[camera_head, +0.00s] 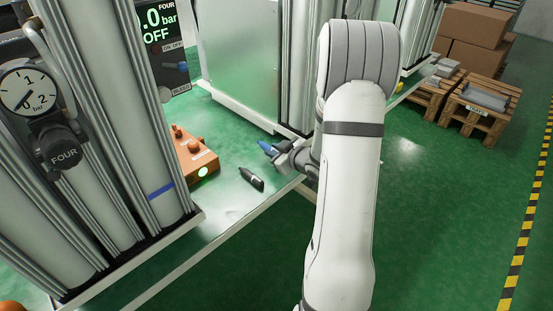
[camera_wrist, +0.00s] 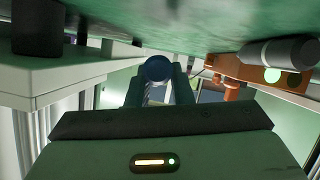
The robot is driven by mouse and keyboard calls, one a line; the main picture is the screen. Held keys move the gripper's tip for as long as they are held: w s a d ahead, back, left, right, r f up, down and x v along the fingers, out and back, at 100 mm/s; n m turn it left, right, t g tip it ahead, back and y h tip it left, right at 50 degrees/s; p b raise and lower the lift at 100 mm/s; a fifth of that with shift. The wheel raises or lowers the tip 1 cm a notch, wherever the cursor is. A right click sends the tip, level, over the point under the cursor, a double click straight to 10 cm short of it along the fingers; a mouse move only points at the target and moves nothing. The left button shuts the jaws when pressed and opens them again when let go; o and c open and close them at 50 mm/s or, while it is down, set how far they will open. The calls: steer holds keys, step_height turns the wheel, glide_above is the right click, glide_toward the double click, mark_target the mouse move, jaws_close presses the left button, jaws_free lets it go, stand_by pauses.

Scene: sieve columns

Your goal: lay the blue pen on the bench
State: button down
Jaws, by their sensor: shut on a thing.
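The blue pen (camera_head: 267,147) is between the fingers of my gripper (camera_head: 285,151), over the green bench (camera_head: 223,170) near its front edge. The fingers are shut on it. In the wrist view the round blue end of the pen (camera_wrist: 158,67) shows between the two dark fingers (camera_wrist: 158,88), close to the bench surface at the top of the picture. I cannot tell whether the pen touches the bench. Part of the pen is hidden by the gripper.
A black marker (camera_head: 251,178) lies on the bench close to my gripper. An orange box (camera_head: 196,158) with a green light stands left of it. Tall columns (camera_head: 165,190) stand at the left, and a metal cabinet (camera_head: 240,65) is behind. Bare bench lies left of the gripper.

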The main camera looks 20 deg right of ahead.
steer(key=shift+f, duration=1.6)
steer(key=shift+f+b, duration=0.1)
steer(key=shift+b, duration=0.2)
steer(key=shift+f, duration=0.15)
steer(key=c, duration=1.6)
jaws_free()
steer(key=shift+o, duration=0.2)
